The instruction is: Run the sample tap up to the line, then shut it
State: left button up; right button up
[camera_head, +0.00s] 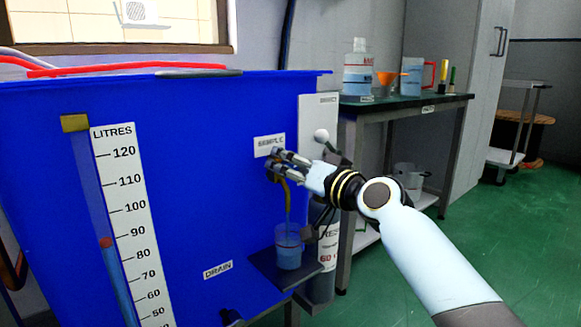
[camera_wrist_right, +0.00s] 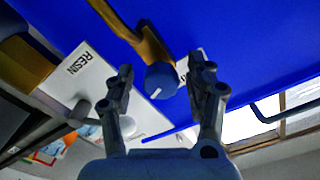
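The brass sample tap (camera_head: 287,200) sits on the front of the blue tank (camera_head: 200,180) under a small label, its spout running down to a clear cup (camera_head: 288,246). The cup stands on a dark shelf (camera_head: 262,268) and looks bluish; its line and exact level are too small to tell. In the right wrist view the tap's blue knob (camera_wrist_right: 161,80) has a white mark. My right gripper (camera_head: 277,162) is at the tap. In the wrist view its two fingers (camera_wrist_right: 160,78) are spread, one on each side of the knob, with gaps visible. My left gripper is not in view.
A litres scale (camera_head: 125,190) and sight tube (camera_head: 106,242) run down the tank's left front. A drain label (camera_head: 217,270) is low on the tank. A bench (camera_head: 405,100) with bottles and a jug stands behind, right. Green floor (camera_head: 510,230) is open at right.

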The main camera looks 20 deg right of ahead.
jog(key=v, duration=1.2)
dwell(1.2)
jog(key=w+a+n, duration=0.1)
jog(key=w+n, duration=0.1)
jog(key=w, duration=0.1)
jog(key=w+a+n+b, duration=0.1)
jog(key=w+n, duration=0.1)
jog(key=w, duration=0.2)
jog(key=w+a+n, duration=0.2)
jog(key=w+n, duration=0.1)
jog(key=w, duration=0.1)
jog(key=shift+w+a+f+b, duration=0.1)
jog(key=shift+w+f+b, duration=0.05)
jog(key=shift+f+b, duration=0.15)
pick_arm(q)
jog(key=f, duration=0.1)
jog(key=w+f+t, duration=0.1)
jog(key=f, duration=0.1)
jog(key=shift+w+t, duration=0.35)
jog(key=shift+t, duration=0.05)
pick_arm(e)
jog(key=shift+r, duration=0.1)
